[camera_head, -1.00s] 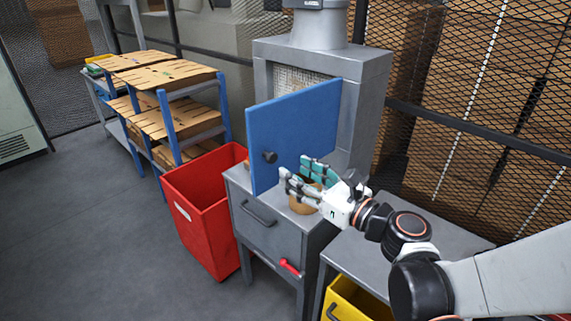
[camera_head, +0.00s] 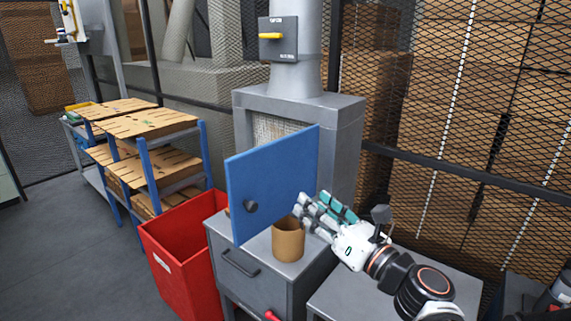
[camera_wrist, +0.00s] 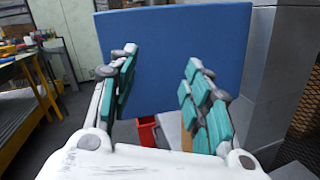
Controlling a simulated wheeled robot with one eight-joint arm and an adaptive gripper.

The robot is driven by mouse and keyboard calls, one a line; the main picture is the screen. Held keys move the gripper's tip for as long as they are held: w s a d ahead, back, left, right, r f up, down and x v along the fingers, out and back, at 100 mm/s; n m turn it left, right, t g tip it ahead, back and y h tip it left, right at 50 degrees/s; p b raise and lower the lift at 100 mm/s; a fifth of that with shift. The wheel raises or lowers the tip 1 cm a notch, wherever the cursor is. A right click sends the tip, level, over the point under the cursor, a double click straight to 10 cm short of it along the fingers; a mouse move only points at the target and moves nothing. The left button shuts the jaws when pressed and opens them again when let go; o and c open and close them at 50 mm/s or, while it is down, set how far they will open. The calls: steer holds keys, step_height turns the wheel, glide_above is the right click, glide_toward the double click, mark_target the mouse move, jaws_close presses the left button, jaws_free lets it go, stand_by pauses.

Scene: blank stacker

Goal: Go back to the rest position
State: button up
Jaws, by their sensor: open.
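My gripper (camera_head: 326,212) is open and empty. In the head view it is just to the right of the blue door (camera_head: 275,180) and above and beside a brown cylindrical cup (camera_head: 288,240). The cup stands upright on the grey cabinet top (camera_head: 258,247). In the wrist view the teal-padded fingers (camera_wrist: 160,95) are spread apart, with the blue door (camera_wrist: 172,55) ahead of them. A small tan patch between the fingers low in that view may be the cup. The blue door stands open in front of the grey machine housing (camera_head: 345,140).
A red bin (camera_head: 188,235) stands left of the cabinet. A blue-legged rack with brown boards (camera_head: 150,125) is further left. A mesh fence (camera_head: 450,140) with stacked cartons closes off the right and back. Grey floor (camera_head: 70,250) is clear at the left.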

steer(key=w+d+r+m+t+h, duration=0.2)
steer(key=d+r+m+t+h, duration=0.15)
steer(key=d+m+h, duration=0.55)
steer(key=s+d+f+m+g+h, duration=0.15)
steer(key=d+m, duration=0.25)
steer(key=m, duration=0.4)
steer(key=s+d+m+g+h, duration=0.1)
steer(key=d+m+g+h, duration=0.15)
steer(key=m, duration=0.65)
steer(key=s+a+f+m+g+y, duration=0.1)
steer(key=s+f+m+g, duration=0.3)
steer(key=s+f+m, duration=0.2)
steer(key=s+a+f+m+g+y, duration=0.1)
steer(key=s+a+f+m+g, duration=0.1)
steer(key=s+f+m+g, duration=0.2)
steer(key=s+f+m, duration=0.1)
steer(key=s+m, duration=0.2)
steer(key=s, duration=0.2)
steer(key=shift+s+a+f, duration=0.2)
steer(key=shift+s+f, duration=0.1)
steer(key=shift+f, duration=0.05)
